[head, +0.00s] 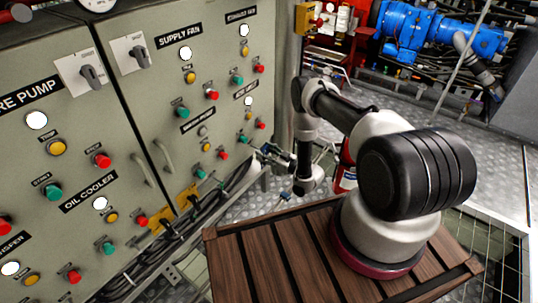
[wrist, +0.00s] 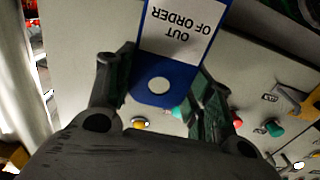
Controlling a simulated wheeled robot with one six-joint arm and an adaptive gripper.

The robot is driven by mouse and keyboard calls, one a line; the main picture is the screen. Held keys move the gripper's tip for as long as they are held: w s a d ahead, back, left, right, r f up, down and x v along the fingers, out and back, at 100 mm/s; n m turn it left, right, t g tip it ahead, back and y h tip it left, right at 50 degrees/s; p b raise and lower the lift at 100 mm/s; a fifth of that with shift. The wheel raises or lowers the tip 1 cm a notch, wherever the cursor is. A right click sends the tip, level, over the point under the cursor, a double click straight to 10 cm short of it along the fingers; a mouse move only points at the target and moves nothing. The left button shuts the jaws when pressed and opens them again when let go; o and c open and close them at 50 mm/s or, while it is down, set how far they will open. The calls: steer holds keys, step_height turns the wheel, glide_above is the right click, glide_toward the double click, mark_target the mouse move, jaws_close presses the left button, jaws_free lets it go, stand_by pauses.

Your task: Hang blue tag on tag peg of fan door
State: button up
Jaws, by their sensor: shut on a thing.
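The blue tag (wrist: 187,58), with a white "OUT OF ORDER" label that reads upside down, is between the fingers of my gripper (wrist: 165,80) in the wrist view. It has a pale round spot near its lower end. My gripper is shut on it. In the head view my gripper (head: 272,155) is beside the lower right edge of the fan door (head: 165,100), the grey-green panel labelled "SUPPLY FAN". The tag is too small to make out there. I cannot pick out the tag peg in either view.
The left cabinet door (head: 75,140) carries lamps and buttons. Yellow pieces (head: 187,196) and black cables (head: 205,220) lie low along the cabinet. A wooden slatted top (head: 265,260) is under my arm. Blue machinery (head: 440,30) stands at the back right.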

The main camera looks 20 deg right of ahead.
mark_target(250, 146)
steer(key=shift+x, duration=2.25)
steer(key=shift+w+a+f, duration=0.15)
steer(key=shift+w+f, duration=0.05)
steer(key=shift+f, duration=0.4)
steer(key=o, duration=1)
steer(key=shift+c, duration=1.3)
steer(key=shift+s, duration=0.1)
steer(key=shift+v, duration=2.95)
